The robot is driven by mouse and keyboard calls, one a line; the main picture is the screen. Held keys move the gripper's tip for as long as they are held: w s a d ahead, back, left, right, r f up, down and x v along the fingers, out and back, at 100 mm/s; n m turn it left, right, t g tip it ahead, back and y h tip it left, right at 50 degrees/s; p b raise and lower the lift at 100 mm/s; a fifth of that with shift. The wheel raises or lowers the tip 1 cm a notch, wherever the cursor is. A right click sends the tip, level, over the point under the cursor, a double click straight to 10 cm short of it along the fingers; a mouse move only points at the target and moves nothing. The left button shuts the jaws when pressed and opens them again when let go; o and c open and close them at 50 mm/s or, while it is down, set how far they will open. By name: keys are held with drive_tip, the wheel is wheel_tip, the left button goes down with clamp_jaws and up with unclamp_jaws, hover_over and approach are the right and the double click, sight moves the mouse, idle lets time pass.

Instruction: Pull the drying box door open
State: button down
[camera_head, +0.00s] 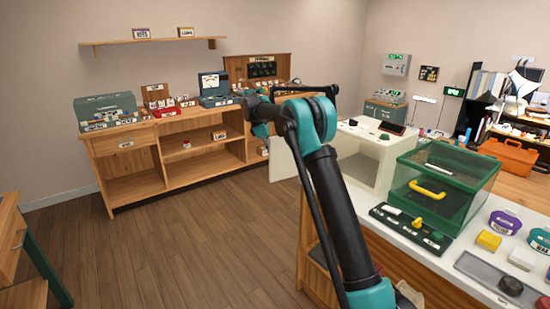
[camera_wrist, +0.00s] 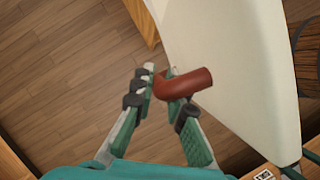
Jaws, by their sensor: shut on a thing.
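The drying box (camera_head: 372,150) is a cream box on the counter in the head view. Its cream door (camera_head: 282,165) stands out to the left of the box, partly hidden behind my arm. In the wrist view the door (camera_wrist: 235,60) is a pale panel filling the right side, with a reddish-brown bent handle (camera_wrist: 188,83) on it. My gripper (camera_wrist: 160,78) is shut on this handle, its fingers on either side. In the head view my gripper is largely hidden behind my arm.
A green clear-lidded case (camera_head: 440,185) with a yellow handle stands right of the box. A black switch panel (camera_head: 410,227) lies in front of it. A wooden shelf unit (camera_head: 185,155) stands along the back wall. The wooden floor (camera_head: 200,235) to the left is clear.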

drive_tip(key=shift+w+a, duration=0.2)
drive_tip(key=shift+w, duration=0.3)
drive_tip(key=c, duration=1.5)
unclamp_jaws()
drive_tip(key=shift+c, duration=0.2)
drive_tip(key=v, duration=1.2)
drive_tip(key=shift+w+d, duration=0.1)
